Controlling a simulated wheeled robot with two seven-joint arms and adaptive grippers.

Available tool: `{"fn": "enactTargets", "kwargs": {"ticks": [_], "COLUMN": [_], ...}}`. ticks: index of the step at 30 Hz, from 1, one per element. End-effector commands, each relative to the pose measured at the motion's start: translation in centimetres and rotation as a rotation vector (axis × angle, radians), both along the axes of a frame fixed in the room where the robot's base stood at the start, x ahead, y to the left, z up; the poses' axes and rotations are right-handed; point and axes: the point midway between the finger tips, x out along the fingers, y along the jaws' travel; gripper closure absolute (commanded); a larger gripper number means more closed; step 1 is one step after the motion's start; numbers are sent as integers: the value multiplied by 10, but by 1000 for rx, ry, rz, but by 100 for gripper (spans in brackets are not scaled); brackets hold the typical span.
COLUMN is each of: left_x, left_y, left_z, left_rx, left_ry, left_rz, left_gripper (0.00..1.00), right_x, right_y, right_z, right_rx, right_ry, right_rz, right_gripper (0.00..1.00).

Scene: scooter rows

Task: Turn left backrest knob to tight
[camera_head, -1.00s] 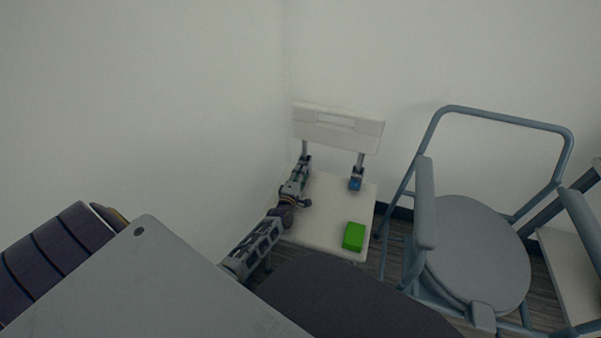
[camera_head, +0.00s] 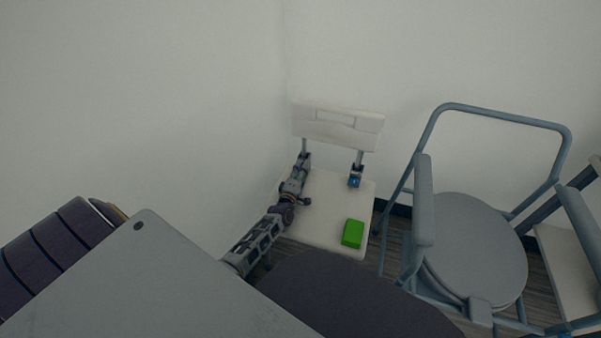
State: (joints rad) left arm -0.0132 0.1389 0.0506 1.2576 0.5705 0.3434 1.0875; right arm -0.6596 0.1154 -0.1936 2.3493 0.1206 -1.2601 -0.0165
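A white shower chair has a backrest (camera_head: 338,128) with a slot and a pale seat (camera_head: 325,217) near the wall corner. Its right backrest post carries a blue knob (camera_head: 355,182) at the seat's rear. My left gripper (camera_head: 304,160) is at the foot of the left backrest post. The left knob is hidden behind or between the fingers, and I cannot tell whether they are closed on it. My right gripper is not in view.
A green block (camera_head: 353,233) lies on the seat's front right. A blue-grey commode chair (camera_head: 470,250) with armrests stands close on the right. White walls meet behind and left of the white chair.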

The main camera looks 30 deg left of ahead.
Motion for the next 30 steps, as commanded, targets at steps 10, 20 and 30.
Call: {"fn": "enactTargets", "kwargs": {"ticks": [10,20,30], "left_x": [-1,-17,-45], "left_y": [1,-3,-10], "left_z": [0,0,-1], "left_rx": [-1,-2,-1], "left_ry": [-1,-1,1], "left_rz": [2,2,1], "left_gripper": [44,44,44], "right_x": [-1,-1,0], "right_y": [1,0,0], "right_z": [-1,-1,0], "right_rx": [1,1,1], "right_ry": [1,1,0], "right_rz": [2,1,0], "right_gripper": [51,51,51]}}
